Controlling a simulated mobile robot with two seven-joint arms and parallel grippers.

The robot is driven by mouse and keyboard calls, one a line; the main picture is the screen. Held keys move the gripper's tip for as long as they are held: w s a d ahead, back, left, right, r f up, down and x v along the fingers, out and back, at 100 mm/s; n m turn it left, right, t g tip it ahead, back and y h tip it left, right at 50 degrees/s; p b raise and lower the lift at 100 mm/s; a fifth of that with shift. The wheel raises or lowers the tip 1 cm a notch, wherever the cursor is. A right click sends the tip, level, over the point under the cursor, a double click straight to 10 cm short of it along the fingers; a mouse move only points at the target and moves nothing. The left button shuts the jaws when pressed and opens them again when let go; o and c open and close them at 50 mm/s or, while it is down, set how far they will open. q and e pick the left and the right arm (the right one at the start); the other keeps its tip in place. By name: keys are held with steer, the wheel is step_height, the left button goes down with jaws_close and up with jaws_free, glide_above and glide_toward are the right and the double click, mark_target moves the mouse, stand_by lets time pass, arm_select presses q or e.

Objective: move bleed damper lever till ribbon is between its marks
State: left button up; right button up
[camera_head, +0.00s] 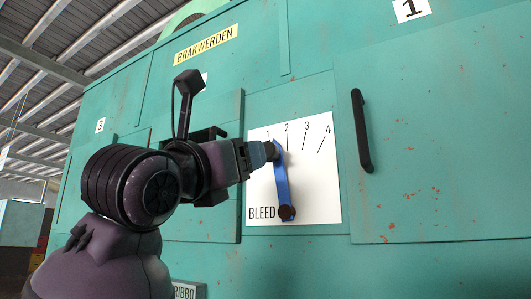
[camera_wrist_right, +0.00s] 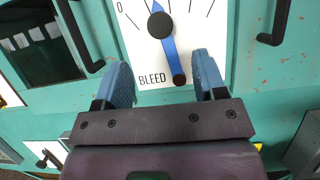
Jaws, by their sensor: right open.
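The bleed damper lever (camera_head: 281,185) is a blue bar on a white BLEED plate (camera_head: 320,190), with a dark knob at its lower end. It also shows in the right wrist view (camera_wrist_right: 169,50), where its dark round hub sits on the bar and its upper end points up among the scale marks. My right gripper (camera_head: 268,153) is open in front of the plate, its fingertips overlapping the hub area in the head view. In the right wrist view (camera_wrist_right: 162,62) the lever's lower part lies between the two blue fingers, nearer the right one; contact cannot be told. I see no ribbon.
A black handle (camera_head: 361,130) stands out from the teal panel right of the plate. In the right wrist view, another black handle (camera_wrist_right: 80,36) and a dark window (camera_wrist_right: 40,45) lie to the left. A partly hidden label reading RIBBO (camera_head: 186,292) is low down.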

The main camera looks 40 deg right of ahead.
mark_target(273, 151)
steer(key=x, duration=0.3)
steer(key=p+x, duration=0.1)
steer(key=x, duration=0.3)
steer(key=p+x, duration=0.1)
steer(key=x, duration=0.3)
steer(key=shift+w+f, duration=0.1)
steer(key=shift+f, duration=0.25)
jaws_close()
steer(key=shift+s+d+m+g, duration=0.25)
steer(key=shift+s+m+g, duration=0.45)
steer(key=shift+m, duration=0.5)
jaws_free()
